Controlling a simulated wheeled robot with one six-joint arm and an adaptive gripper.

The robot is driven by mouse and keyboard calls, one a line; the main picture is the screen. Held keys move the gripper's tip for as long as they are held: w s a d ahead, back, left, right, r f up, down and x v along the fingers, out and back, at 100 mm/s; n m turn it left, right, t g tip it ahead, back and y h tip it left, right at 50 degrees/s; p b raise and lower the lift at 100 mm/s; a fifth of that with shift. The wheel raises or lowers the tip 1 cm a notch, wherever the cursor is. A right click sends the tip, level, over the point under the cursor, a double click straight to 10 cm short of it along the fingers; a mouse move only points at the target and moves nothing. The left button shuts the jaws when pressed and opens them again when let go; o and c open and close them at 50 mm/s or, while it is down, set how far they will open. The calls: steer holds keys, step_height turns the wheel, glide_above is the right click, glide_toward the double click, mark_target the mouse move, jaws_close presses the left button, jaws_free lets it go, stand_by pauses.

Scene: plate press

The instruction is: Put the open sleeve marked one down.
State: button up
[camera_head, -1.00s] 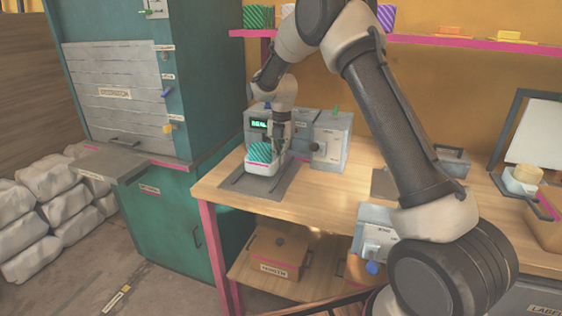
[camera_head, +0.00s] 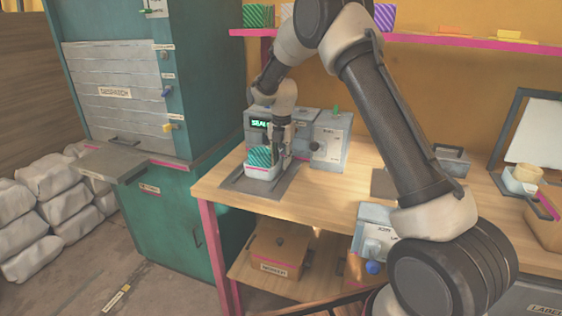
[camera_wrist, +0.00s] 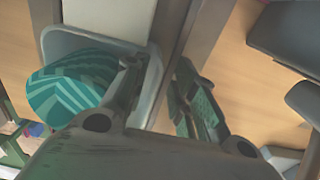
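A teal striped thing, which looks like the sleeve (camera_head: 259,157), is in a white open tray (camera_head: 264,174) on the dark grey plate at the table's left end. No mark "one" can be read on it. In the wrist view the sleeve (camera_wrist: 72,84) is left of my fingers, in the pale-rimmed tray (camera_wrist: 152,92). My gripper (camera_head: 281,151) is low at the tray's right side. In the wrist view the fingers (camera_wrist: 160,85) are apart, one on each side of the tray's right wall, with a gap showing between them.
A grey machine (camera_head: 330,142) with a lit green display stands right behind the tray. A teal cabinet (camera_head: 205,90) with a protruding shelf (camera_head: 120,163) is at the left. A pink-edged wall shelf (camera_head: 460,43) runs above. The table's middle (camera_head: 345,190) is largely clear.

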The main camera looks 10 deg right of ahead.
step_height(320, 180, up, 11)
steer(key=s+d+r+m+t, duration=0.1)
steer(key=s+d+r+m, duration=0.4)
steer(key=s+r+m, duration=0.3)
steer(key=s+d+r+m+t, duration=0.1)
steer(key=s+d+r+m, duration=0.4)
steer(key=s, duration=0.5)
steer(key=s+d+f+m+t, duration=0.1)
steer(key=s+d+m, duration=0.1)
steer(key=s+m, duration=0.6)
steer(key=s+d+m+t, duration=0.1)
steer(key=s+d+m, duration=0.2)
steer(key=s+m, duration=0.5)
steer(key=s, duration=0.8)
steer(key=shift+f, duration=0.35)
